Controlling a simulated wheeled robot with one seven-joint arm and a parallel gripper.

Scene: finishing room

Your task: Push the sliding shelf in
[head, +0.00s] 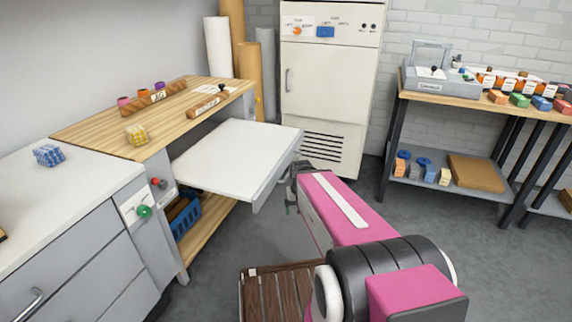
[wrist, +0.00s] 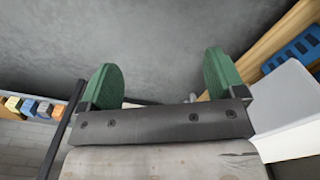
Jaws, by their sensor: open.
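The sliding shelf (head: 235,155) is a white flat board with a raised front edge. It sticks far out from under the wooden top of the workbench (head: 85,130) at the left. My gripper (head: 291,195) is at the shelf's outer right end, low and just beyond its front edge; I cannot tell whether it touches. In the wrist view my gripper (wrist: 162,80) has its two green fingers wide apart with nothing between them. The white shelf (wrist: 283,100) shows there to the right of the fingers.
A blue crate (head: 186,215) stands on the bench's lower board. A cream cabinet (head: 330,85) stands behind the shelf. A slatted wooden pallet (head: 275,290) lies on the floor in front. A dark-legged table (head: 460,103) stands at the right. Grey floor between is clear.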

